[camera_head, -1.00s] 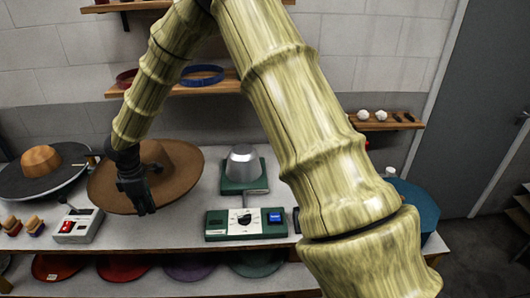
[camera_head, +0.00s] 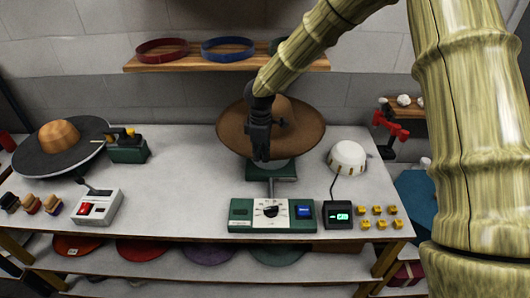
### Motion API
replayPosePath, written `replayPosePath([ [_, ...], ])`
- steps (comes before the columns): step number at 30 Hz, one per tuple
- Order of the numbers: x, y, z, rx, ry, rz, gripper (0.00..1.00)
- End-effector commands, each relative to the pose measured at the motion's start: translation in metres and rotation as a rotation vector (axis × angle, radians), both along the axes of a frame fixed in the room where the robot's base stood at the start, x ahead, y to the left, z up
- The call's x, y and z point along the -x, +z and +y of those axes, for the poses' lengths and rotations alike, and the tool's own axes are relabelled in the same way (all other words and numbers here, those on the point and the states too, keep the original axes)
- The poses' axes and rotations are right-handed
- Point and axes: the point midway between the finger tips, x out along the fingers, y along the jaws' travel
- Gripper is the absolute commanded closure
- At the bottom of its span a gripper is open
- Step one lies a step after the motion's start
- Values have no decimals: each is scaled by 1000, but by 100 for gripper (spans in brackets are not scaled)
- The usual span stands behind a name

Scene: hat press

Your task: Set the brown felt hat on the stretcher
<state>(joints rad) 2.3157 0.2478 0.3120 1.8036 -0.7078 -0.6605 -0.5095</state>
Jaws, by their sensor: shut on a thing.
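The brown felt hat (camera_head: 305,128) has a wide brim and is at the middle of the bench, over the stretcher. My gripper (camera_head: 261,153) is shut on the hat's front side, fingers pointing down at the brim. The stretcher's green base (camera_head: 285,176) shows below the brim, with a green control box (camera_head: 240,213) bearing a dial and a blue switch in front. The silver dome of the stretcher is hidden by the hat. I cannot tell whether the hat rests on the dome or hangs just above it.
A black disc (camera_head: 40,165) with a wooden block stands at the left, beside a grey switch box (camera_head: 98,208). A white dome (camera_head: 347,157) and a black display box (camera_head: 337,215) are right of the stretcher. A shelf (camera_head: 190,62) with hat bands hangs above. Bare bench lies left of the hat.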

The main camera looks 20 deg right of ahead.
Motion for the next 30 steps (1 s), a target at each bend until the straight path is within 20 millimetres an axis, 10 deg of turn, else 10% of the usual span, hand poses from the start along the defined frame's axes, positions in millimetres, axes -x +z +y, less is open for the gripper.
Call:
replayPosePath([
  [30, 0, -61, -2, 0, -2, -1, 100],
])
